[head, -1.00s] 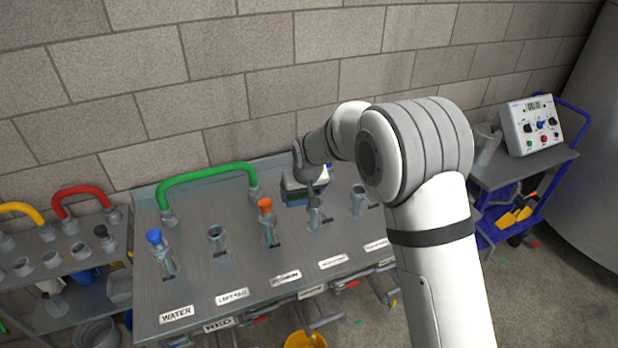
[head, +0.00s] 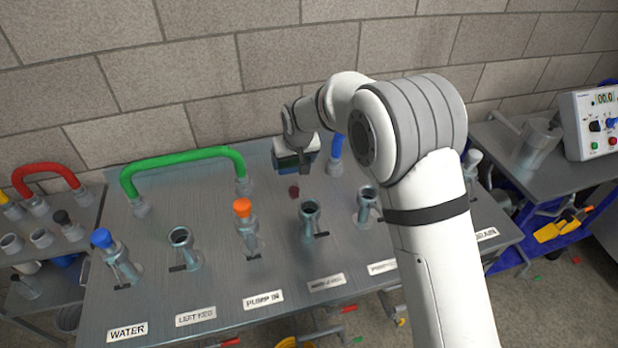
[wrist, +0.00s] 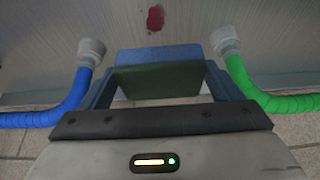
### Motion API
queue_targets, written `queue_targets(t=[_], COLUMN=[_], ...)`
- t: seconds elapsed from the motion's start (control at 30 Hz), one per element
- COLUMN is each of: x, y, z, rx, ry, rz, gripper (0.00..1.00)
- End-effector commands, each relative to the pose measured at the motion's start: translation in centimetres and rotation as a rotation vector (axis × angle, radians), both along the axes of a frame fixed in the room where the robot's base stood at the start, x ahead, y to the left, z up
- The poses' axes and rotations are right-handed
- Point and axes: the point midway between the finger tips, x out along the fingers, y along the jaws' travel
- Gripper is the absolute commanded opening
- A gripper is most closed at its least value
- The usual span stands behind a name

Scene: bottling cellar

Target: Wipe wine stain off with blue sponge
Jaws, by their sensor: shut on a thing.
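The wine stain (head: 294,191) is a small dark red spot on the metal panel, between the green hose and the ports. It also shows in the wrist view (wrist: 156,18), ahead of the sponge. My gripper (head: 292,160) is shut on the blue sponge (head: 287,166), above the back part of the panel and behind the stain. In the wrist view the sponge (wrist: 160,55) sits between my fingers, with a blue upper face and a dark green face below. It appears apart from the stain; whether it touches the panel I cannot tell.
A green hose (head: 183,165) arches on the left of the panel (head: 215,215); a blue hose (wrist: 60,112) lies on the other side. Several upright ports, one with an orange cap (head: 242,208), stand in front of the stain. The brick wall is close behind.

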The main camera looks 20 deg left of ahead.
Motion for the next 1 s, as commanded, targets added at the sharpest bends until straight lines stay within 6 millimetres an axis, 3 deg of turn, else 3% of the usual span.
queue_targets(t=[0.03,0.2,0.57,1.0], x=[0.0,0.3,0.6,0.6], y=[-0.2,-0.6,-0.9,-0.9], z=[-2.9,-6.9,-9.0,-13.3], rx=[-0.003,-0.001,0.000,0.000], ry=[0.003,0.001,0.001,0.002], rz=[-0.002,-0.010,-0.016,-0.017], gripper=[0.67,0.67,0.67,0.67])
